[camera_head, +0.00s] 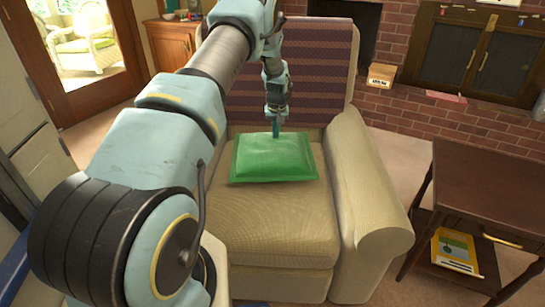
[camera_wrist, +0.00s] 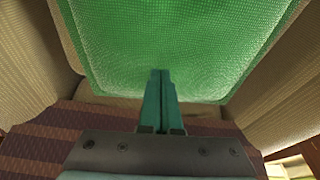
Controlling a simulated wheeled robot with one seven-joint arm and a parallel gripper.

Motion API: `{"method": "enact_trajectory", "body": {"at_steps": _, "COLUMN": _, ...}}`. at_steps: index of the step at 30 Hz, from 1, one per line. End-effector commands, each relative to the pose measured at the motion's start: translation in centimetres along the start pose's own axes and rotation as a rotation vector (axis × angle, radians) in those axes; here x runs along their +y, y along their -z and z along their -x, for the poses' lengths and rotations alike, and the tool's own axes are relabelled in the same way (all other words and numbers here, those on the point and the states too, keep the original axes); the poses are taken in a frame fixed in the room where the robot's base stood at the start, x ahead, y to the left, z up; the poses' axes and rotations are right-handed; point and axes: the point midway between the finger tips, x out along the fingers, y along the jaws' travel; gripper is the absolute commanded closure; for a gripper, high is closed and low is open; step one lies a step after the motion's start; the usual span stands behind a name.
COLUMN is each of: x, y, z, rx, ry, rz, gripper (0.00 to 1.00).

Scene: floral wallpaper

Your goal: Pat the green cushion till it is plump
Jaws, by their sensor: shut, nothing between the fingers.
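The green cushion (camera_head: 274,158) lies flat on the seat of a beige armchair (camera_head: 268,225), towards the backrest. It looks padded, with a flat seam around its edge. My gripper (camera_head: 276,134) points down at the cushion's back edge, and its fingers are shut with nothing between them. In the wrist view the cushion (camera_wrist: 180,40) fills the upper middle, and the shut fingertips (camera_wrist: 160,73) overlap its near part. I cannot tell whether the tips touch the cushion or hover just above it.
The chair's right armrest (camera_head: 365,190) rises beside the seat, and the striped backrest (camera_head: 315,75) stands behind my gripper. A dark wooden side table (camera_head: 490,165) stands at the right. A brick fireplace (camera_head: 440,120) is behind. The front of the seat is clear.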

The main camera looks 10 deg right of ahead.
Motion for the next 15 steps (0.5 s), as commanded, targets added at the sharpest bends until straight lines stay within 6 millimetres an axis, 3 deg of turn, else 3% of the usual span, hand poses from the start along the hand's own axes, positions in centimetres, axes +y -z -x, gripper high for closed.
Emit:
{"method": "enact_trajectory", "body": {"at_steps": 9, "x": 0.0, "y": -0.5, "z": -1.7, "rx": -0.001, "ry": 0.0, "rz": 0.0, "gripper": 1.0}}
{"method": "enact_trajectory", "body": {"at_steps": 15, "x": 0.0, "y": -0.4, "z": -1.4, "rx": 0.0, "ry": 0.0, "rz": 0.0, "gripper": 1.0}}
